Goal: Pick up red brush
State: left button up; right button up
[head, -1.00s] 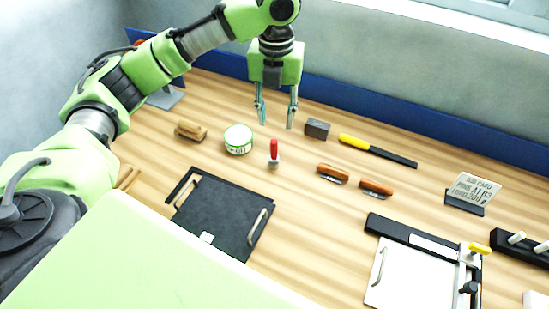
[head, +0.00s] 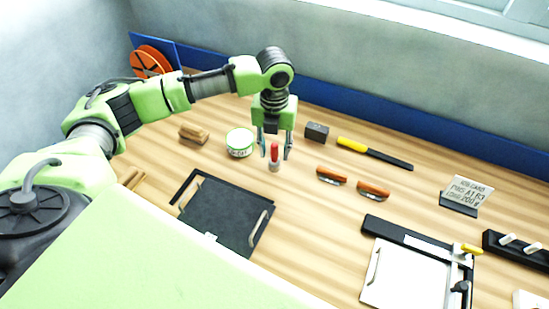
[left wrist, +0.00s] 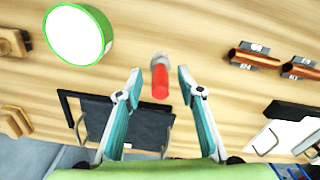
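The red brush (head: 274,154) stands upright on the wooden table, with a red handle on top and a grey lower part. In the left wrist view the red brush (left wrist: 160,79) lies between the two spread fingers, seen from above. My left gripper (head: 274,156) is open, pointing down, with its fingers on either side of the brush handle; it also shows in the left wrist view (left wrist: 158,80). I cannot tell whether a finger touches the brush. My right gripper is not in view.
A green-white tin (head: 240,143) stands close left of the brush. A black tray (head: 225,210) lies in front. A yellow-handled file (head: 375,153) lies farther right.

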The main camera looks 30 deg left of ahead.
aim_at(274, 144)
pick_arm(q)
grip_shut()
jog(key=shift+r, duration=0.15)
jog(key=shift+r+b, duration=0.3)
jog(key=shift+b, duration=0.05)
notch_tip(274, 144, up, 2)
jog(key=shift+r+b, duration=0.1)
jog(key=shift+b, duration=0.6)
jog(key=s+a+r+b, duration=0.3)
jog(key=s+a+r, duration=0.4)
jog(key=s+r, duration=0.3)
jog(key=shift+s+a, duration=0.2)
jog(key=shift+s, duration=0.8)
